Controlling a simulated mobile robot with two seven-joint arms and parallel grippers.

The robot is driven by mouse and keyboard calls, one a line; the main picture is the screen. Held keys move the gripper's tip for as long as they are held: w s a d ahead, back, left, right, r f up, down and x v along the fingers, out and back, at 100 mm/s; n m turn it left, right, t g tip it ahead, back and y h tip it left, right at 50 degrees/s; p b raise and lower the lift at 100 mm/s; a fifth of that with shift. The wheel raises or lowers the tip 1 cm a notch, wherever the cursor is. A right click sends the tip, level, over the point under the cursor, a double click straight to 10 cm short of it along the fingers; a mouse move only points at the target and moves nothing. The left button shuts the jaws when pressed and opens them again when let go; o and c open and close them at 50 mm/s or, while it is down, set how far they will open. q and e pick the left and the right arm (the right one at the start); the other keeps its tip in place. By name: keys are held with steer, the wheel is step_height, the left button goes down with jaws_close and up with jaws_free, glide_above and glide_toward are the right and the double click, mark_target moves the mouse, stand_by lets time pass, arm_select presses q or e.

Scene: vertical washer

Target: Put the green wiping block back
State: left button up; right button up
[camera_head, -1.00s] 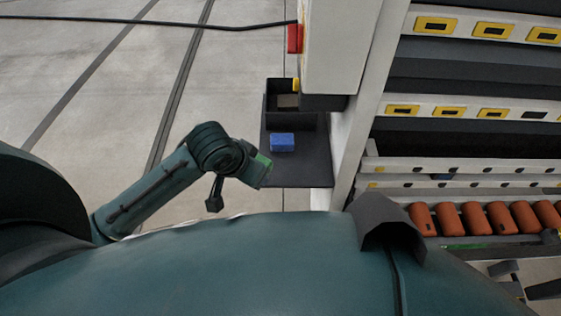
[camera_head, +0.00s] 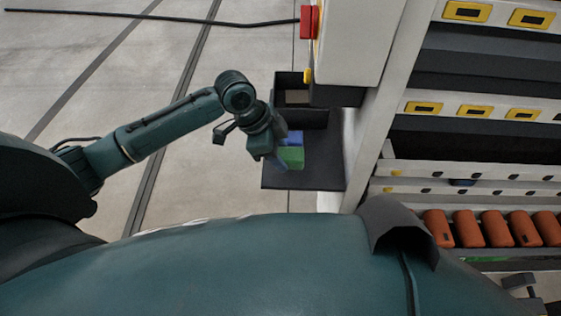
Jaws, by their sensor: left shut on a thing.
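The green wiping block (camera_head: 291,157) is at the tip of my left gripper (camera_head: 279,156), which is shut on it. The block is over the dark shelf (camera_head: 310,178) fixed to the side of the machine. I cannot tell whether it touches the shelf. A blue block (camera_head: 294,138) is just behind the green one, partly hidden by it and by the gripper.
A dark open box (camera_head: 314,117) stands at the back of the shelf. The white machine post (camera_head: 382,110) bounds the shelf on the right. Racks with several orange cylinders (camera_head: 467,228) are further right. Open floor (camera_head: 60,90) lies left.

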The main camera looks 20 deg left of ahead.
arm_select(q)
steer(key=shift+f, duration=1.8)
steer(key=shift+f, duration=0.1)
steer(key=o, duration=0.9)
steer(key=shift+o, duration=0.2)
steer(key=v, duration=1.2)
steer(key=shift+p, duration=0.4)
